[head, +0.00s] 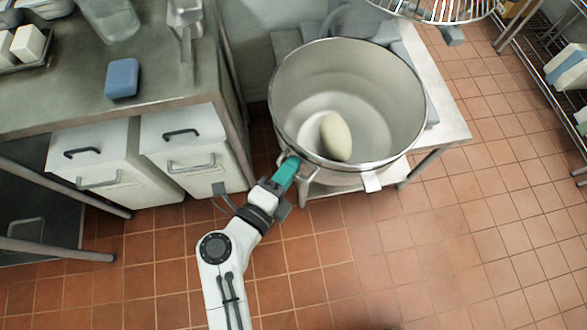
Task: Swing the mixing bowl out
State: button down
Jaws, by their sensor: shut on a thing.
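The mixing bowl (381,92) is a large steel bowl at the upper middle of the head view. A pale, oval lump of dough (335,137) lies inside it, near the front wall. My gripper (287,172) has teal fingers and reaches the bowl's lower left side. It is shut on the bowl's handle (310,177), just below the rim; the fingers partly hide the grip.
A steel stand (447,112) is behind and right of the bowl, with a wire whisk guard (440,8) above. A wire shelf (540,60) is at right. The tiled floor in front is clear.

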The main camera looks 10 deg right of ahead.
jog(key=c, duration=1.3)
grip_release()
jog(key=shift+o, duration=0.2)
jog(key=b+v, duration=0.2)
jog(key=v, duration=0.8)
jog(key=shift+s+a, duration=0.25)
jog(key=shift+s, duration=0.05)
jog(key=shift+r, duration=0.1)
